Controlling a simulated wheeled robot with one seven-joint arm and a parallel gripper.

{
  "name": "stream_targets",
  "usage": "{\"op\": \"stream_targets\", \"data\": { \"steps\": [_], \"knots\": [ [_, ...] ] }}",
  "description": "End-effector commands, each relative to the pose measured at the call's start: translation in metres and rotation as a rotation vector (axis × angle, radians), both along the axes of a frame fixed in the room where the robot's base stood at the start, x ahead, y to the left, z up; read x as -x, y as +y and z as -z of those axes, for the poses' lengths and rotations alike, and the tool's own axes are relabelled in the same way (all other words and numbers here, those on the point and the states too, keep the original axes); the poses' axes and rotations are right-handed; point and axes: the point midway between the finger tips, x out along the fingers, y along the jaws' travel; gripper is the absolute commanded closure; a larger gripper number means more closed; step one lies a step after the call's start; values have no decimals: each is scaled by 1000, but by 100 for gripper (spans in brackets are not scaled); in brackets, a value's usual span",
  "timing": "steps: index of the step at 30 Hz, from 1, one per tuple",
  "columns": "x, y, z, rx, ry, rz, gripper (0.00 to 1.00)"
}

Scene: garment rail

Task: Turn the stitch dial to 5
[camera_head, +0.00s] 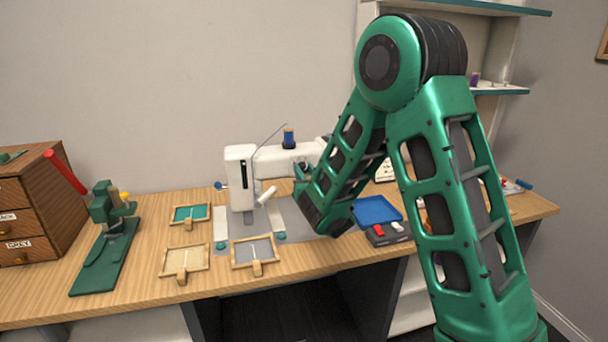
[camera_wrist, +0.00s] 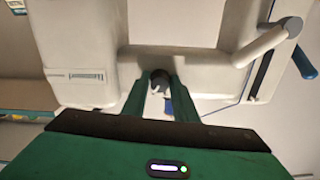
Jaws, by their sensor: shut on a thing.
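The white sewing machine (camera_head: 240,180) stands on the wooden table; its pale body (camera_wrist: 200,30) fills the top of the wrist view. The stitch dial (camera_wrist: 160,77) shows there as a small dark round knob on the machine. My gripper (camera_wrist: 160,92) points at the machine, its two green fingers on either side of the dial and shut on it. In the head view my gripper (camera_head: 301,171) is at the machine's front and hides the dial. No dial numbers or pointer can be read.
A blue tray (camera_head: 376,210) and a pedal-like box with red and white switches (camera_head: 388,233) lie right of the machine. Small framed pieces (camera_head: 184,261) lie in front and left. A green press (camera_head: 108,240) and a wooden drawer unit (camera_head: 38,205) stand at the left.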

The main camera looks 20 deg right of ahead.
Motion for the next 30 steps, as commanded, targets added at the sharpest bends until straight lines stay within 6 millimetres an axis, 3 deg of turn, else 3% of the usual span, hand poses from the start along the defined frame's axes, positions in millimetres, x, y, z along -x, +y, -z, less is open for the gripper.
{"op": "stream_targets", "data": {
  "steps": [15, 30],
  "knots": [
    [0, -3, 1, -353, 4, 7, 96],
    [0, -4, 1, -430, 3, 8, 96]
  ]
}}
